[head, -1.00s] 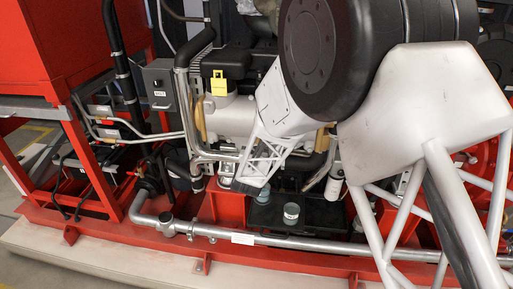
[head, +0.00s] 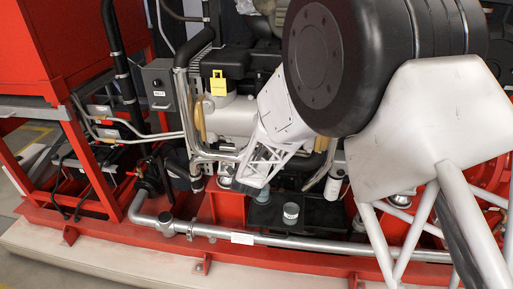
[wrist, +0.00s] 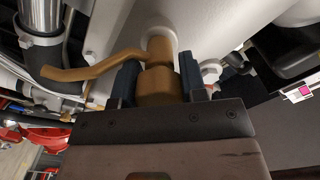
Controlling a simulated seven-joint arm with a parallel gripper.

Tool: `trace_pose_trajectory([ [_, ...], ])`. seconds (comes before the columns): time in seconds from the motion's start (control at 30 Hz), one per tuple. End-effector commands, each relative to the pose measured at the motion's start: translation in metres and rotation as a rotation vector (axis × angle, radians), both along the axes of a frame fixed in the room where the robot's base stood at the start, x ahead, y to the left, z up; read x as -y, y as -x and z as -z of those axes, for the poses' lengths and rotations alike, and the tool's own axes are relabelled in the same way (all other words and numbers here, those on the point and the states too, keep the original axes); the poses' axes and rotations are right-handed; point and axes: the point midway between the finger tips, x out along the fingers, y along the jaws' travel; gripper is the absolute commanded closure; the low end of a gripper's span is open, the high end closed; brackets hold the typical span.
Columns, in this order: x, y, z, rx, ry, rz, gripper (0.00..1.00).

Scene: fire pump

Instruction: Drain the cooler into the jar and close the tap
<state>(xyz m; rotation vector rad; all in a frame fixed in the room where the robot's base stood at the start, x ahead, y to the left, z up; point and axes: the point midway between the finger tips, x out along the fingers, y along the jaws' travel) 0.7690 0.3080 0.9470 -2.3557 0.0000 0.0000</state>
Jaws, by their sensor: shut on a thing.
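In the wrist view, a brass tap (wrist: 159,86) comes out of a pale grey body (wrist: 118,28), which looks like the cooler. The tap's bent lever (wrist: 85,70) points left. My gripper (wrist: 159,80) has one dark finger on each side of the tap's thick brass part and is shut on it. In the head view, my gripper (head: 250,182) is low in front of the engine, and the tap is hidden behind it. A small grey-lidded pot (head: 291,213), possibly the jar, stands upright on a black tray (head: 322,214). A blue-grey cylinder (head: 263,195) is partly hidden under my gripper.
A silver pipe (head: 275,239) runs along the front of the red base frame (head: 115,240). A yellow tag (head: 218,84) hangs above a grey housing (head: 228,117). Bent metal pipes (head: 183,110) stand left of my gripper. A white cylinder (head: 333,187) is to its right.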

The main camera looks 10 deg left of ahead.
Motion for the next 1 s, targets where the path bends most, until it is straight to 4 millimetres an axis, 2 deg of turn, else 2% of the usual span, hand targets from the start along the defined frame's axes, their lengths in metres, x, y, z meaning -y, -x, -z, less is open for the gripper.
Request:
trace_pose_trajectory([
  [0.43,0.0000,0.0000,-0.0006,0.001,-0.016,0.001,0.85],
  [0.47,0.0000,0.0000,-0.0006,0.001,-0.016,0.001,0.59],
  [0.6,0.0000,0.0000,-0.0004,0.000,-0.015,0.000,0.38],
  [0.63,0.0001,0.0000,-0.0004,0.000,-0.015,0.000,0.36],
  [1.0,0.0001,0.0020,-0.0001,0.000,-0.015,0.000,0.36],
])
